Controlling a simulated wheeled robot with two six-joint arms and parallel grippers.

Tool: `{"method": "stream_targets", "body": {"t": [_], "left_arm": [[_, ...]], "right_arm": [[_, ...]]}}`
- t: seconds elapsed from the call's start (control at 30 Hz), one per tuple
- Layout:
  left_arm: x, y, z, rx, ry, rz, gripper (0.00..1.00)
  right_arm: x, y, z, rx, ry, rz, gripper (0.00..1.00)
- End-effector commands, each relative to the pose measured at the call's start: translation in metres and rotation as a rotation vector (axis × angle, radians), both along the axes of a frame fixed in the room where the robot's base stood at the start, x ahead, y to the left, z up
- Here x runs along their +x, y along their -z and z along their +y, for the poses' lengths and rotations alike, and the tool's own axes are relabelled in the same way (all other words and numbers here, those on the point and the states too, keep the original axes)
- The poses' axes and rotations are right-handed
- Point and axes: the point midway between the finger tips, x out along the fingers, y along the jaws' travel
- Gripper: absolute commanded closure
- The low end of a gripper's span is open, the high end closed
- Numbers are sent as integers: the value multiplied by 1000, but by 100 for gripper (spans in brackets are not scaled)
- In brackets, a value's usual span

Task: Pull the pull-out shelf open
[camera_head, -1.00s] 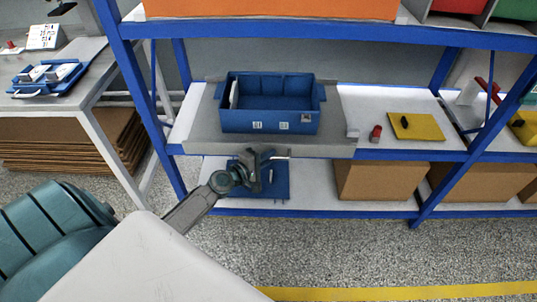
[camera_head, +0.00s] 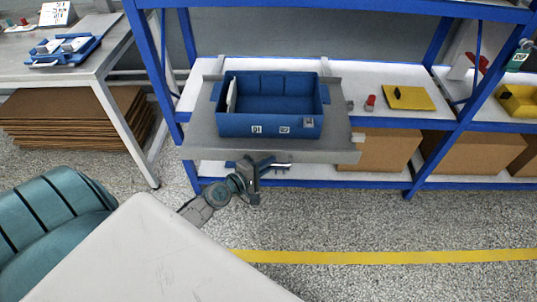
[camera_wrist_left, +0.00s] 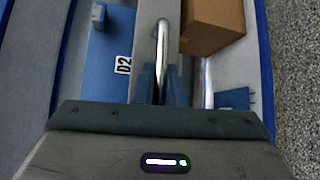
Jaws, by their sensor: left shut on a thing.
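The grey pull-out shelf (camera_head: 205,140) sticks out past the front of the blue rack. A blue bin (camera_head: 232,122) with labels sits on it. The shelf's silver bar handle (camera_head: 277,165) is under its front edge. My left gripper (camera_head: 262,168) is shut on this handle. In the left wrist view the handle (camera_wrist_left: 162,40) runs up from between the fingers of the gripper (camera_wrist_left: 160,82). My right gripper is not in view.
A red object (camera_head: 370,103) and a yellow plate (camera_head: 408,98) lie on the rack level to the right. Cardboard boxes (camera_head: 378,152) stand below. A workbench (camera_head: 95,62) is at left. The floor in front is clear.

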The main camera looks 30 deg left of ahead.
Motion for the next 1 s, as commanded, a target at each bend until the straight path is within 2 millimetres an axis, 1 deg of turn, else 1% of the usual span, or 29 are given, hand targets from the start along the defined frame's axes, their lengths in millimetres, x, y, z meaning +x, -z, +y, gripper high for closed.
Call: {"method": "stream_targets", "body": {"t": [0.03,0.1,0.23,0.4,0.6,0.97,1.0], "left_arm": [[-8,1,-4,-1,0,4,100],[-16,1,-9,-1,0,3,100],[-29,1,-17,-2,0,3,100],[-39,1,-24,0,0,3,100],[-44,1,-27,-1,0,2,100],[-45,1,-27,-1,0,2,100],[-45,1,-27,0,0,2,83]], "right_arm": [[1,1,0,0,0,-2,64],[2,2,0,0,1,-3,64],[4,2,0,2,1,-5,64],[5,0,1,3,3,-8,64],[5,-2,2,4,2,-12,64],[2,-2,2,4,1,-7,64],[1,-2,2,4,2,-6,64]]}}
